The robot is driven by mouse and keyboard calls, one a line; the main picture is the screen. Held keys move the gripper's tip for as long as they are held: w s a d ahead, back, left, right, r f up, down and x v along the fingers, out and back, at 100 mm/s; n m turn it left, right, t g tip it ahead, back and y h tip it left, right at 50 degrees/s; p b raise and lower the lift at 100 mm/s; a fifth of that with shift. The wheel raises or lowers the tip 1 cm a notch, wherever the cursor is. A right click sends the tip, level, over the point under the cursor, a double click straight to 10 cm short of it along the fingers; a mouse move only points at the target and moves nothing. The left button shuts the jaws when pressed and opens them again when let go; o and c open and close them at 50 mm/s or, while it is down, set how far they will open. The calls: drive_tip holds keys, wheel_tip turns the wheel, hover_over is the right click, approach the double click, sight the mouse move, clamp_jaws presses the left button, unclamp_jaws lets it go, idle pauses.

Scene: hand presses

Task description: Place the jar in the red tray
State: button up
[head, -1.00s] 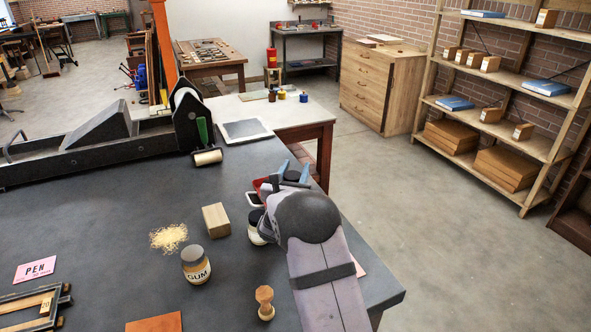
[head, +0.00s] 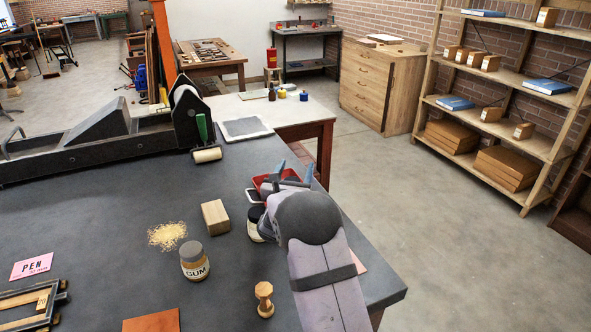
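A gum jar (head: 195,262) with a grey lid and a "GUM" label stands upright on the dark bench, left of my arm. A second pale jar with a dark lid (head: 256,226) stands beside my arm, partly hidden by it. The red tray (head: 261,181) lies near the bench's far right edge, mostly hidden behind my wrist. My gripper (head: 294,173) is over the tray area, its blue fingers spread apart. Something dark shows low between them, partly hidden by my wrist; I cannot tell what it is.
A wooden block (head: 215,217), a crumb pile (head: 167,236) and a wooden-handled stamp (head: 264,299) stand around the gum jar. A roller (head: 206,154) and a long dark press (head: 90,146) lie at the back left. The bench's middle left is clear.

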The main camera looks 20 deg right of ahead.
drive_tip(key=shift+r, duration=0.15)
drive_tip(key=b+v, duration=0.1)
drive_tip(key=v, duration=1.1)
drive_tip(key=shift+r, duration=0.45)
drive_tip(key=s+d+r+m+g+h+p, duration=0.2)
drive_tip(key=s+d+r+m+g+p, duration=0.1)
drive_tip(key=s+d+m+g+p, duration=0.55)
drive_tip(key=s+a+m+g+y+p, duration=0.1)
drive_tip(key=s+m+g+y+p, duration=0.1)
drive_tip(key=s+m, duration=0.35)
drive_tip(key=s+a+m+g+y+p, duration=0.1)
drive_tip(key=s+a+m+g+p, duration=0.15)
drive_tip(key=s, duration=0.65)
drive_tip(key=s+a+r+m+y+p, duration=0.2)
drive_tip(key=s+a+m+y+p, duration=0.2)
drive_tip(key=a, duration=0.4)
drive_tip(key=s+a+r+m+g+y+p, duration=0.1)
drive_tip(key=s+a+r+m+y+p, duration=0.1)
drive_tip(key=s+a+m+y+p, duration=0.3)
drive_tip(key=s+a+m+p, duration=0.1)
drive_tip(key=a+m+p, duration=0.1)
drive_tip(key=a+m, duration=0.1)
drive_tip(key=shift+s+a+r+g+y, duration=0.2)
drive_tip(key=shift+a+r+g+y, duration=0.1)
drive_tip(key=shift+a+r, duration=0.1)
